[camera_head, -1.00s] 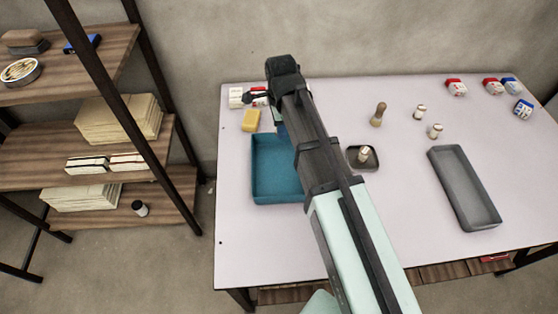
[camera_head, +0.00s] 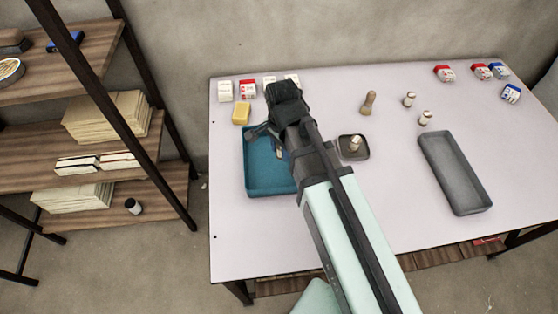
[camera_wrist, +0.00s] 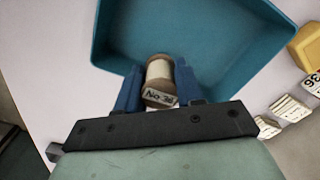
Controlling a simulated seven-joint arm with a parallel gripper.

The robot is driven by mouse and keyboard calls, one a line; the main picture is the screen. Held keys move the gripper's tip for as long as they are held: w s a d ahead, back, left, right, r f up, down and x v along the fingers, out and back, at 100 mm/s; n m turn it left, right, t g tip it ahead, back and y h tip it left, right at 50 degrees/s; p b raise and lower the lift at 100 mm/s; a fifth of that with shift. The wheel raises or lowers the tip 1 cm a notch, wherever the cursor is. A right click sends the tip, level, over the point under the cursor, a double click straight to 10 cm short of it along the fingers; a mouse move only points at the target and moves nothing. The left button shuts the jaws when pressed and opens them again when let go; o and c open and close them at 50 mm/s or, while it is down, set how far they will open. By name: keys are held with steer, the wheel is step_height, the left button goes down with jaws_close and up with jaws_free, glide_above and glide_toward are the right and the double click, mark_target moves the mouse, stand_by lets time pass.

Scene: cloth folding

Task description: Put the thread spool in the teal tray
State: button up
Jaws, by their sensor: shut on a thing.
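The thread spool (camera_wrist: 159,82), cream thread with brown wooden ends and a paper label, is between the blue fingers of my gripper (camera_wrist: 158,88) in the wrist view. My gripper is shut on it. The teal tray (camera_wrist: 205,45) lies below and beyond the spool; the spool overlaps the tray's near side in that view. In the head view my gripper (camera_head: 270,143) is over the upper left part of the teal tray (camera_head: 268,190).
A yellow block (camera_head: 241,113) and several small boxes stand behind the tray. A small dark dish (camera_head: 354,154) holding a spool-like item is right of the tray. A grey tray (camera_head: 455,173) lies further right. The table's front left is clear.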

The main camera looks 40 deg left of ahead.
mark_target(281, 170)
steer(key=shift+f, duration=3.95)
steer(key=shift+f, duration=0.2)
steer(key=o, duration=1)
steer(key=shift+r, duration=0.1)
steer(key=shift+r, duration=6.1)
